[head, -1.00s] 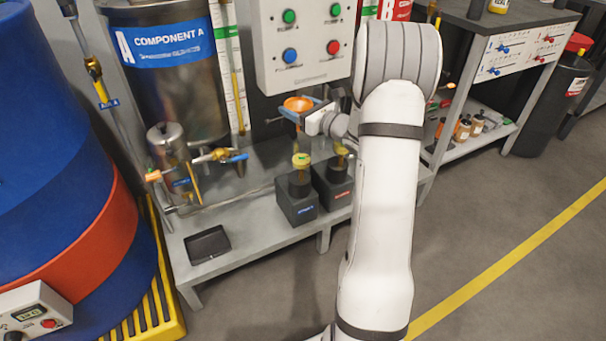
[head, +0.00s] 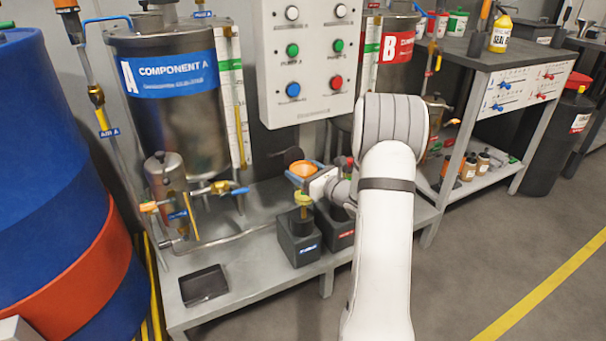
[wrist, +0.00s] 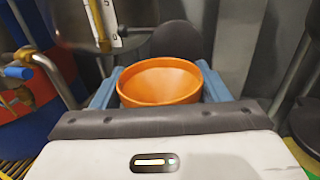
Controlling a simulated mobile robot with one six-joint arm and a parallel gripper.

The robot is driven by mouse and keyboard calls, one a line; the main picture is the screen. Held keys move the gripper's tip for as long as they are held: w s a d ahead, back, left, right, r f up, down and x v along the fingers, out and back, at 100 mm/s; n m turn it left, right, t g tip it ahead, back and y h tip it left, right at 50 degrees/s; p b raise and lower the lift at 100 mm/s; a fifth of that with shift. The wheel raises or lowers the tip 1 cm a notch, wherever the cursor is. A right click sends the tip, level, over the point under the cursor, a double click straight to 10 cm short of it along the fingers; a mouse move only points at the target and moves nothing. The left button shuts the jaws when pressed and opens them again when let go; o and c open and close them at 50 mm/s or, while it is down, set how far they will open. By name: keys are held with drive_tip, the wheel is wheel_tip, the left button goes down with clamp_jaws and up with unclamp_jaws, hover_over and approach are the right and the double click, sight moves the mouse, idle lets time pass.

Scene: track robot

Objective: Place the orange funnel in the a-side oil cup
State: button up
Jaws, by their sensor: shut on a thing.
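The orange funnel (head: 303,168) is held upright, with its wide mouth facing up. In the wrist view the funnel (wrist: 160,82) sits between the two blue fingers of my gripper (wrist: 161,88), which is shut on it. In the head view my gripper (head: 304,174) is at the funnel's height. Right below the funnel is a yellow cup (head: 302,199) on a dark block with a blue label (head: 298,240), which looks like the a-side oil cup. The funnel's lower end is small and partly hidden; I cannot tell whether it touches the cup.
A second dark block with a red label (head: 337,228) stands close on the right, partly behind my arm. A black tray (head: 204,285) lies on the grey bench (head: 250,275). The Component A tank (head: 165,100) and button panel (head: 307,60) stand behind.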

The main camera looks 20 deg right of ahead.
drive_tip(key=shift+f+b, duration=0.5)
drive_tip(key=shift+f, duration=0.1)
drive_tip(key=o, duration=0.9)
drive_tip(key=shift+o, duration=0.2)
drive_tip(key=shift+r, duration=0.2)
